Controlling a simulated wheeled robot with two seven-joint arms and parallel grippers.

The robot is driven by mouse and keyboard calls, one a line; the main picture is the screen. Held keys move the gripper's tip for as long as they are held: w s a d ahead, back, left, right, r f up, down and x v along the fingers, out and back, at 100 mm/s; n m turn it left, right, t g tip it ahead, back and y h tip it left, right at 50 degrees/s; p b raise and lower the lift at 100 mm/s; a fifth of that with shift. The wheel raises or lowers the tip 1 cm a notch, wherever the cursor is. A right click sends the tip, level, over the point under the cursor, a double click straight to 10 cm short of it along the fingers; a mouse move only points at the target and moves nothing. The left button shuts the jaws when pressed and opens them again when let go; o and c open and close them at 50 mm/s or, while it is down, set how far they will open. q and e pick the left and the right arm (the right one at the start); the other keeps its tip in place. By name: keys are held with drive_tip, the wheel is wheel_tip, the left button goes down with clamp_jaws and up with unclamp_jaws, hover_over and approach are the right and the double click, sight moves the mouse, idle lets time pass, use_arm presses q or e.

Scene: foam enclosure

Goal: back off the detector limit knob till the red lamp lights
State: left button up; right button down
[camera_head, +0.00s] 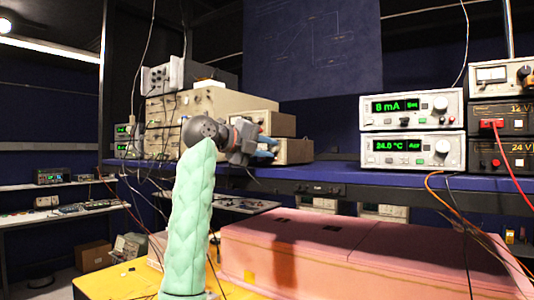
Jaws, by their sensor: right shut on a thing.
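My right arm in a pale green sleeve rises from the bottom, and my right gripper (265,147) is at its far end, against the stacked beige instruments (284,123). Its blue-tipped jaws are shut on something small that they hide. From its place at the instrument front I take it to be the detector limit knob, but its pointer and scale cannot be seen. I see no lit red lamp; part of the instrument front is behind the gripper. My left gripper is not in view.
The instruments stand on a blue shelf (330,177). To the right are a unit reading 8 mA (411,109), one reading 24.0 °C (412,150), and power supplies (500,118) with red and orange leads. Pink foam blocks (340,245) lie below the shelf.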

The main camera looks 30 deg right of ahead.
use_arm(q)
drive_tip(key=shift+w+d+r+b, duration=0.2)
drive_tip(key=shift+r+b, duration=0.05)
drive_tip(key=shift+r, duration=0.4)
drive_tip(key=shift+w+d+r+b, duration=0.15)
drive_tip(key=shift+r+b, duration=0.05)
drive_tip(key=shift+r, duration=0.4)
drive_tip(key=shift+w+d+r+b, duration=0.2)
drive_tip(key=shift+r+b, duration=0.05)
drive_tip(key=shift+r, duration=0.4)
use_arm(e)
drive_tip(key=shift+f+n+h, duration=0.15)
drive_tip(key=shift+n+h, duration=0.45)
drive_tip(key=shift+n, duration=0.8)
drive_tip(key=c, duration=1.5)
unclamp_jaws()
drive_tip(key=shift+w, duration=0.1)
drive_tip(key=shift+a, duration=0.25)
use_arm(q)
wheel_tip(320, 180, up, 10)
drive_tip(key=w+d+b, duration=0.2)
drive_tip(key=b, duration=0.1)
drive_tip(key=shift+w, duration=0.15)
use_arm(e)
drive_tip(key=a, duration=0.7)
drive_tip(key=shift+a+r, duration=0.2)
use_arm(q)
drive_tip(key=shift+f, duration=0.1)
